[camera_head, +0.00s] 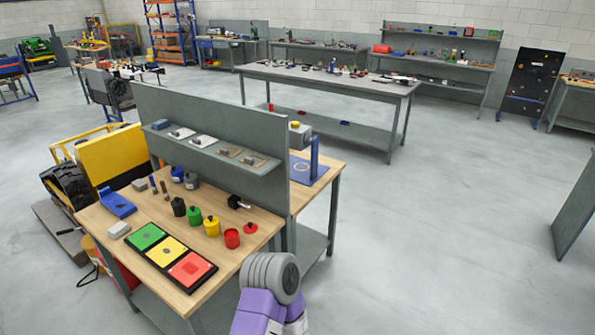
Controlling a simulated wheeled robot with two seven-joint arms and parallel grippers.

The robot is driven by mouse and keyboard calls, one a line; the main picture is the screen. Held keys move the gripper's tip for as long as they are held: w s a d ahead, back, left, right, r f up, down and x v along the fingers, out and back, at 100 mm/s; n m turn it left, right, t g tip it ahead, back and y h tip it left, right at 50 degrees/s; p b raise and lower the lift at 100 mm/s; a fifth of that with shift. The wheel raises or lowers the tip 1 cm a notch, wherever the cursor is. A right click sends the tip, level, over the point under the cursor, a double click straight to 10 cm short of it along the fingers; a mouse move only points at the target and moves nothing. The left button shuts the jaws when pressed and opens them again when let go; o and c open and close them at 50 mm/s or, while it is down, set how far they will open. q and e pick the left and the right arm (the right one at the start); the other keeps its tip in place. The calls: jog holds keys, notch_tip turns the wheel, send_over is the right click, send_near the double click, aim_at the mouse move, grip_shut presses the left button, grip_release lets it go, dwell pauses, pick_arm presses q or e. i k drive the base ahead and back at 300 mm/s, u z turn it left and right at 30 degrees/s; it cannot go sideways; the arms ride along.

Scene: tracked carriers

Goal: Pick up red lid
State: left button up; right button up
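The red lid (250,228) is a small flat red disc with a dark knob. It lies on the wooden workbench (118,237) near its right edge, behind and to the right of an open-looking red canister (232,238). The lid appears apart from the canister. Neither gripper's fingers show. A purple and grey link of my arm rises at the bottom, in front of the bench's right end, and does not cover the lid.
Yellow (211,226), green (194,217) and black (179,207) canisters stand in a row left of the red one. A black tray (206,279) with green, yellow and red squares lies in front. A grey shelf panel (215,120) backs the bench. Floor at right is clear.

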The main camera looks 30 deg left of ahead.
aim_at(251, 228)
jog(key=u, duration=0.9)
jog(key=i, duration=1.6)
jog(key=u, duration=0.45)
